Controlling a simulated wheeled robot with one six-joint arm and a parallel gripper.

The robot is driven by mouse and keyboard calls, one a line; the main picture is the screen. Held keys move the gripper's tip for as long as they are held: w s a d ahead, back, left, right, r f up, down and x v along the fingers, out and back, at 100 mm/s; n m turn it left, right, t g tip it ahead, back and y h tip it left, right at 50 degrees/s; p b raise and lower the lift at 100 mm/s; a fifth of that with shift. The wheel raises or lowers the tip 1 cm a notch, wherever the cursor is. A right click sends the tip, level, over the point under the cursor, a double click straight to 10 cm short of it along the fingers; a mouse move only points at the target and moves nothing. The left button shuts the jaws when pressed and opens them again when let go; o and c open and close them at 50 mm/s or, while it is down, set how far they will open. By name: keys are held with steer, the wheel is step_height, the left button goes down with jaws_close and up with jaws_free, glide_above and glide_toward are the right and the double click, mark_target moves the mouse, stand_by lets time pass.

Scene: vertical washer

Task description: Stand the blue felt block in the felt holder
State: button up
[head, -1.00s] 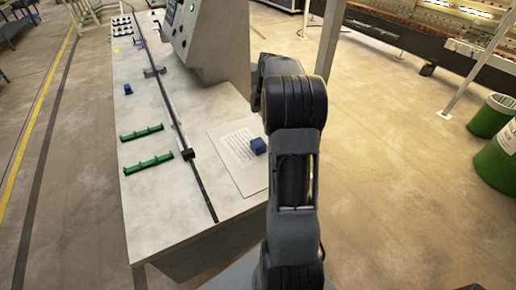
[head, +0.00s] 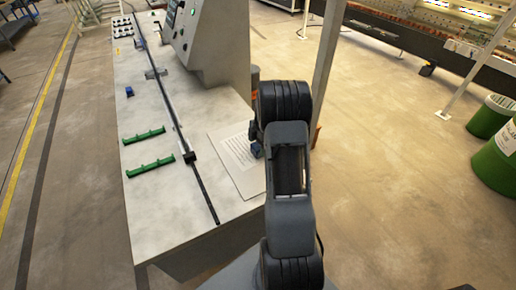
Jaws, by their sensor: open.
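My gripper (head: 254,133) shows as a small dark shape just above and beside this block. It is open; whether it touches the block I cannot tell. A second small blue piece (head: 129,91) sits near the left edge of the bench. Two green notched racks (head: 149,165) lie on the left part of the bench. I cannot tell which thing is the felt holder.
A dark rail (head: 172,110) with clamps runs along the bench (head: 160,210). A grey control cabinet (head: 215,45) stands at the back right of the bench. A post (head: 325,60) rises behind my arm. Green bins (head: 492,115) stand at far right. The near bench surface is mostly clear.

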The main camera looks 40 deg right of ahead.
steer(key=shift+a+f, duration=0.1)
steer(key=shift+f, duration=0.45)
steer(key=shift+c, duration=0.3)
steer(key=c, duration=1)
steer(key=shift+r, duration=0.2)
